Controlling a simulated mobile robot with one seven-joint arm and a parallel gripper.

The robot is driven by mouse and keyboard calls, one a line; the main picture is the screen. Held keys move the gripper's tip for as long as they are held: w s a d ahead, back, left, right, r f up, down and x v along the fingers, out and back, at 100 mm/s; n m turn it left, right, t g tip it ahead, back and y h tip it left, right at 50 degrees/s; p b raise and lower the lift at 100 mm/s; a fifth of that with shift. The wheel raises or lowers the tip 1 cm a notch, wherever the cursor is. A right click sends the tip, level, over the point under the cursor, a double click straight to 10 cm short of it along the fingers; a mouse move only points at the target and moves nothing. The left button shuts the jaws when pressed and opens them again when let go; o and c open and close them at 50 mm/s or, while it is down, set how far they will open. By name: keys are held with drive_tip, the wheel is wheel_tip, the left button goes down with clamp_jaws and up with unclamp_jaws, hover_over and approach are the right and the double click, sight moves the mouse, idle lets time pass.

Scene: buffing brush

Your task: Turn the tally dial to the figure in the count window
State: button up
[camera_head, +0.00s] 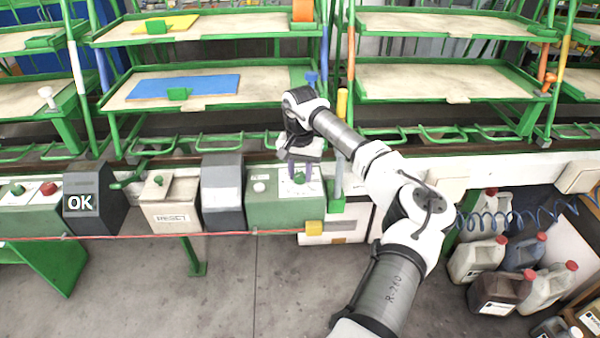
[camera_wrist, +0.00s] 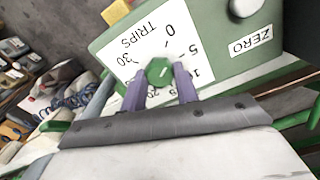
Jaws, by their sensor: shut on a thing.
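The tally dial is a small green knob (camera_wrist: 158,71) on a white plate marked TRIPS, with figures from 0 to 30 around it. My gripper (camera_wrist: 160,82) has its two purple fingers closed on either side of the knob. In the head view my gripper (camera_head: 300,175) reaches down onto the green box (camera_head: 262,211) that carries the dial. The fingers hide some figures, and I cannot make out where the knob points. A grey hooded unit (camera_head: 222,190) stands left of the box; I cannot read a figure on its pale face. A dark display (camera_head: 80,203) reads OK.
A white knob (camera_wrist: 243,7) beside a ZERO label is close to the dial. A RESET box (camera_head: 170,205) and a red button (camera_head: 48,188) are further left. Green shelves (camera_head: 210,85) rise behind. Several jugs (camera_head: 475,258) stand on the floor at right.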

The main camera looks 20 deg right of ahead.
drive_tip(key=m, duration=0.4)
drive_tip(key=shift+m+b, duration=0.3)
drive_tip(key=shift+b, duration=0.1)
drive_tip(key=m, duration=0.3)
drive_tip(key=shift+m, duration=0.4)
drive_tip(key=m, duration=0.4)
drive_tip(key=shift+b, duration=0.4)
drive_tip(key=m, duration=0.8)
drive_tip(key=shift+s+m+b, duration=0.1)
drive_tip(key=shift+m+b, duration=0.2)
drive_tip(key=shift+b, duration=0.05)
drive_tip(key=m, duration=0.4)
drive_tip(key=shift+m, duration=0.3)
drive_tip(key=m+b, duration=0.1)
drive_tip(key=m, duration=0.3)
drive_tip(key=shift+m, duration=2.1)
